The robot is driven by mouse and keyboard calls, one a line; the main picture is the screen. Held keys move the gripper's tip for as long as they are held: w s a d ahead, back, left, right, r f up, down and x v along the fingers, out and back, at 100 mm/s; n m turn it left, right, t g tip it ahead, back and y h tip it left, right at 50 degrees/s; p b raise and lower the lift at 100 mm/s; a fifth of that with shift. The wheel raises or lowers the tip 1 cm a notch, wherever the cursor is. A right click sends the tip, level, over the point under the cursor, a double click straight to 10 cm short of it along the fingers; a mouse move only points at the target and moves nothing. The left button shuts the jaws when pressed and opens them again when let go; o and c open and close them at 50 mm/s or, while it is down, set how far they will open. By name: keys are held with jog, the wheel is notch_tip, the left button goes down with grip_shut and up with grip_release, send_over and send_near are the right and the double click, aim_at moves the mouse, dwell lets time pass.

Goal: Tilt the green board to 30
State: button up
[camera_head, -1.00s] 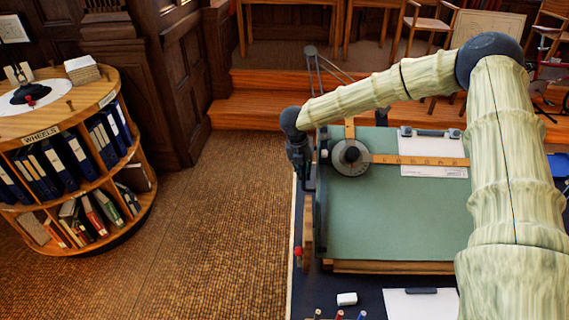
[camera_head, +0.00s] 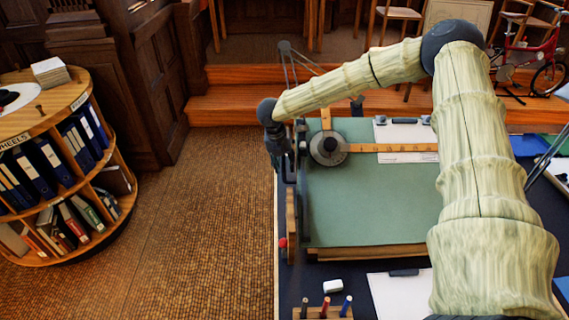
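The green board (camera_head: 365,215) lies on the dark table in the middle of the camera_head view, a wooden edge along its front. A drafting head with a round dial (camera_head: 328,149) and a wooden ruler (camera_head: 395,148) sits near its far left part. A wooden side piece with a red knob (camera_head: 283,243) stands at the board's left edge. My gripper (camera_head: 284,172) hangs pointing down just left of the board's upper left side; its fingers are dark and small, so I cannot tell whether they are open or touching anything. My arm hides the board's right part.
A white eraser (camera_head: 333,286), a pen holder (camera_head: 323,312) and a clipboard (camera_head: 400,295) lie in front of the board. A round bookshelf (camera_head: 60,170) stands at left. The floor (camera_head: 215,220) between it and the table is clear. A red bicycle (camera_head: 535,65) stands behind.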

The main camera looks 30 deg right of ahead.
jog(key=v, duration=1.1)
jog(key=shift+r, duration=0.35)
